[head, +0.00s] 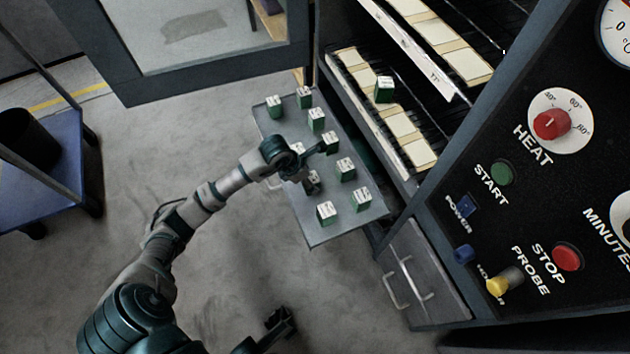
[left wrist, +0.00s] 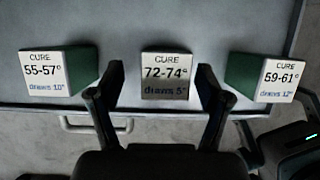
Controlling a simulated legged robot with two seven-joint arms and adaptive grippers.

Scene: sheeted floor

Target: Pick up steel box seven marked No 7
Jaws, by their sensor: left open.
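A grey steel box (left wrist: 166,76) with a white top reading "CURE 72-74° draws 5°" sits in the middle of the left wrist view. In the head view it seems to be the dark-sided box (head: 313,187) on the grey tray. No "No 7" mark is readable on it. My left gripper (left wrist: 160,85) is open, its fingers at the box's left and right in the left wrist view; contact cannot be told. In the head view the left gripper (head: 308,165) is over the tray. My right gripper (head: 280,322) seems to show at the bottom; its jaws are unclear.
Several green boxes stand on the tray (head: 322,232); two flank the steel box, reading "55-57°" (left wrist: 58,73) and "59-61°" (left wrist: 262,77). Another green box (head: 384,89) is at the oven racks. The control panel (head: 540,200) is at right, an open door (head: 215,75) behind.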

